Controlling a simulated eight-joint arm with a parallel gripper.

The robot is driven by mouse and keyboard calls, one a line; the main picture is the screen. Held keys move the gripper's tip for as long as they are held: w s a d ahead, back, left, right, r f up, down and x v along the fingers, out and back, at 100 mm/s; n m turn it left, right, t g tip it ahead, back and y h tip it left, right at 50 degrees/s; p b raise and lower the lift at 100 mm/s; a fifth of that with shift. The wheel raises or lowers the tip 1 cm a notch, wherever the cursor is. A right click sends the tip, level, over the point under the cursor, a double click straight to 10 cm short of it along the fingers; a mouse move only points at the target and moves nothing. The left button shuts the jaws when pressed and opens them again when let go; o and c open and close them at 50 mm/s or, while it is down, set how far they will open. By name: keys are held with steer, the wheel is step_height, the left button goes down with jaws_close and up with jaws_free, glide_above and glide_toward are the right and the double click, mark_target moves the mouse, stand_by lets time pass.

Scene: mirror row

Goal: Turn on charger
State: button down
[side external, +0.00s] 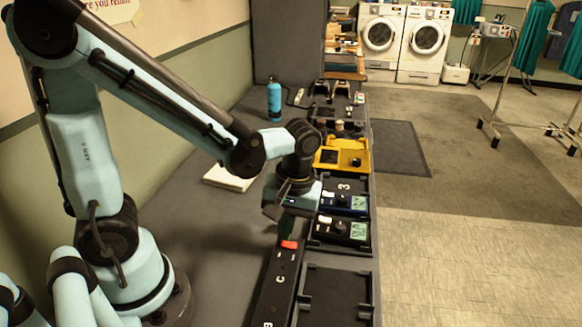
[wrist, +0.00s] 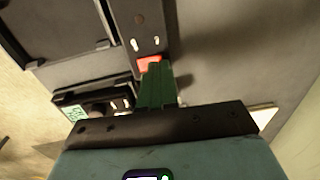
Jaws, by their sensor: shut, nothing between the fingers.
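Two boxes that look like chargers, each with a green display and a white switch, stand in the row: a black one (side external: 341,231) and a blue-edged one marked 3 (side external: 345,203). Below them a long black strip (side external: 275,286), lettered C and B, has a red rocker switch (side external: 289,244) at its far end. My gripper (side external: 287,228) is shut and empty, pointing down just above this end. In the wrist view its green fingers (wrist: 154,68) overlap the red switch (wrist: 149,62); I cannot tell if they touch. A charger (wrist: 90,108) shows partly beside them. The switch positions are unclear.
An empty black tray (side external: 337,283) lies right of the strip. A yellow unit (side external: 341,155) and small dark devices stand farther back. A blue bottle (side external: 274,101) and a pale flat item (side external: 230,178) are on the left. Grey table is clear around them.

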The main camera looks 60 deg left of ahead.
steer(key=shift+s+a+f, duration=0.1)
steer(key=shift+f, duration=0.5)
steer(key=shift+f, duration=0.2)
steer(key=shift+w+d+r+h, duration=0.15)
steer(key=shift+w+d+h, duration=0.15)
steer(key=shift+w+d, duration=0.25)
steer(key=shift+r, duration=0.15)
stand_by(0.3)
step_height(320, 180, up, 14)
steer(key=w+d, duration=0.1)
steer(key=shift+w+d+f, duration=0.2)
stand_by(0.5)
